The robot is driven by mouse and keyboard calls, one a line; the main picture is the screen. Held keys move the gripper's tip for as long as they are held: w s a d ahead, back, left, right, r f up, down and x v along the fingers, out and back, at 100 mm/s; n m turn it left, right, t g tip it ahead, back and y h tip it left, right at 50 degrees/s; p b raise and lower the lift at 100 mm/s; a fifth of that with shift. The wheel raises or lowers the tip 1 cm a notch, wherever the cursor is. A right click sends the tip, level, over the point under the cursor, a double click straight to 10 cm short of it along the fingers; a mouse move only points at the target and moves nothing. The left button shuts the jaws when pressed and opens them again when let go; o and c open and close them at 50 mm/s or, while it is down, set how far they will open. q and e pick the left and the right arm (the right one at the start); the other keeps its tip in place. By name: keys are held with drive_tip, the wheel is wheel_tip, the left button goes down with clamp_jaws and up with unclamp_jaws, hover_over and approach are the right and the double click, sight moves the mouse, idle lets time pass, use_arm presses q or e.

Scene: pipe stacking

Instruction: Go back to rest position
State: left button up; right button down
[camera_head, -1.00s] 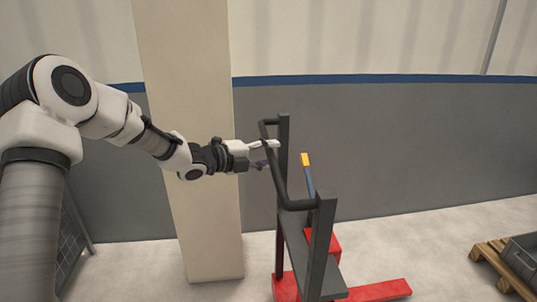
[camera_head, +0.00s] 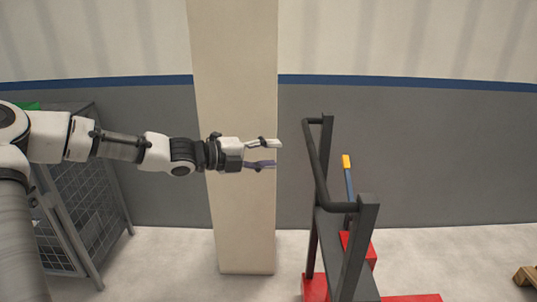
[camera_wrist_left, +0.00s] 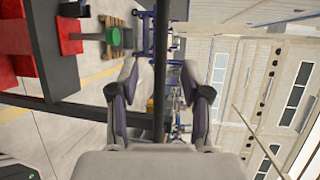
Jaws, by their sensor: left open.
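My left gripper (camera_head: 276,154) reaches in from the left in the head view, its two fingers spread apart with nothing between them. It also shows in the left wrist view (camera_wrist_left: 160,82), its fingers apart, with a dark bar (camera_wrist_left: 162,60) behind the gap. In the head view the gripper is a little left of the dark metal frame (camera_head: 318,165), apart from its bar. My right gripper is not in either view.
A red base (camera_head: 315,286) lies under the dark frame, and a lever with a yellow tip (camera_head: 347,162) stands behind it. A beige pillar (camera_head: 240,225) is behind my gripper. A wire mesh cage (camera_head: 95,215) stands at the left. A wooden pallet (camera_head: 525,276) is at the right edge.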

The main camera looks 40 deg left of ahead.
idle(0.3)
use_arm(q)
drive_tip(key=s+d+f+n+g+y+p, duration=0.15)
drive_tip(key=s+d+f+g+p, duration=0.45)
drive_tip(key=f, duration=0.7)
drive_tip(key=s+d+f+n+g+y+p, duration=0.1)
drive_tip(key=s+d+f+n+g+p, duration=0.25)
drive_tip(key=s+d+f, duration=0.65)
drive_tip(key=s+d+f+n+g+y+p, duration=0.2)
drive_tip(key=s+f+n+g, duration=0.2)
drive_tip(key=s+f+n, duration=0.6)
drive_tip(key=s+a+n+y, duration=0.4)
drive_tip(key=s+n, duration=0.3)
drive_tip(key=n, duration=0.3)
drive_tip(key=shift+a+r+n, duration=0.35)
drive_tip(key=shift+a+n, duration=0.05)
drive_tip(key=shift+a, duration=0.25)
